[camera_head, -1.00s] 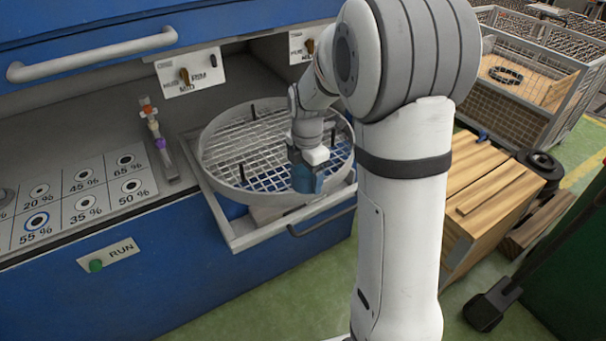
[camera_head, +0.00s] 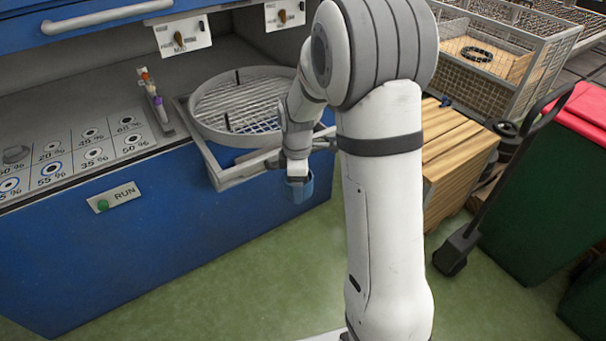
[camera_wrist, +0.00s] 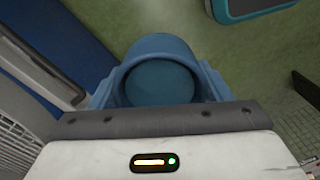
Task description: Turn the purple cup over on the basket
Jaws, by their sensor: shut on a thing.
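My gripper (camera_head: 298,181) is shut on a blue round cup (camera_wrist: 160,80), seen between its blue fingers in the wrist view. It points down, beyond the front right edge of the pull-out frame, with floor below. The round basket (camera_head: 208,130) has a grey rim and a wire mesh floor and sits on that frame. My arm hides its right side. A small purple piece (camera_head: 160,108) stands in a narrow rack on the counter. I cannot tell whether it is the purple cup. The held cup looks blue, and its inside shows no clear contents.
The blue machine (camera_head: 150,260) has a counter with percentage-marked spots and a RUN button (camera_head: 103,206). Wooden boards (camera_head: 455,145), a wire crate (camera_head: 480,85) and a green bin with a red lid (camera_head: 540,190) stand at the right. Green floor is clear in front.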

